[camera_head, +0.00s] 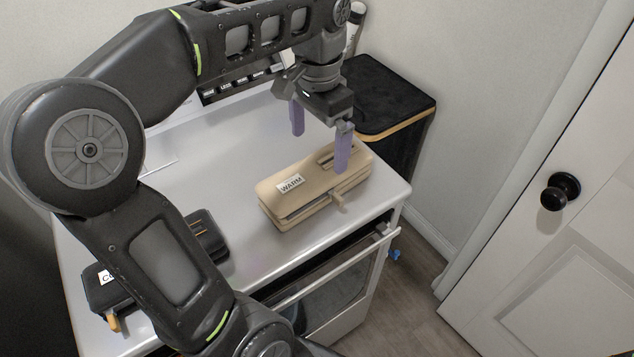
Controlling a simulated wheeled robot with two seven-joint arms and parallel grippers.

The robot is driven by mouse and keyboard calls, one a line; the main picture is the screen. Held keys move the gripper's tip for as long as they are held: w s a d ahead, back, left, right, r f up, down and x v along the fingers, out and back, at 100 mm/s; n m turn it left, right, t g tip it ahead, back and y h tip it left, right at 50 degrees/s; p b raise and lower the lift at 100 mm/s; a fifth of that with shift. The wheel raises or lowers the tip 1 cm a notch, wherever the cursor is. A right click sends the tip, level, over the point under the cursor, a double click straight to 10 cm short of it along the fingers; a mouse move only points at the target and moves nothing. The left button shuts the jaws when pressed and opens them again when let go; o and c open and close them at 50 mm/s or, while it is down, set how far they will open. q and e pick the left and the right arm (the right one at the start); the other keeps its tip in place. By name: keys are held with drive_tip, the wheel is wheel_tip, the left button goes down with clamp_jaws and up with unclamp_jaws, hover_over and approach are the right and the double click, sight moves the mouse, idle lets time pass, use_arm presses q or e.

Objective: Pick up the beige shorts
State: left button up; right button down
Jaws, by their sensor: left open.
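The beige shorts (290,205) appear as a folded, block-like beige bundle with a white tag reading "WARM". They lie on the right part of the white appliance top (205,165). My left gripper (320,152) is open, its two purple fingers pointing down. The near finger overlaps the far right end of the shorts in the picture; the other finger is beyond their back edge. I cannot tell whether the near finger touches them. Nothing is held between the fingers. My right gripper is not in view.
A dark folded bundle (210,240) with a partly hidden tag lies at the front left, partly behind my arm. A black box-like stand (385,95) with a wooden edge is at the back right. A white door (560,240) with a black knob (560,191) is at the right.

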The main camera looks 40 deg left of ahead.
sight(317, 167)
use_arm(q)
drive_tip(key=shift+a+f, duration=0.1)
drive_tip(key=shift+f, duration=2.5)
drive_tip(key=c, duration=2.1)
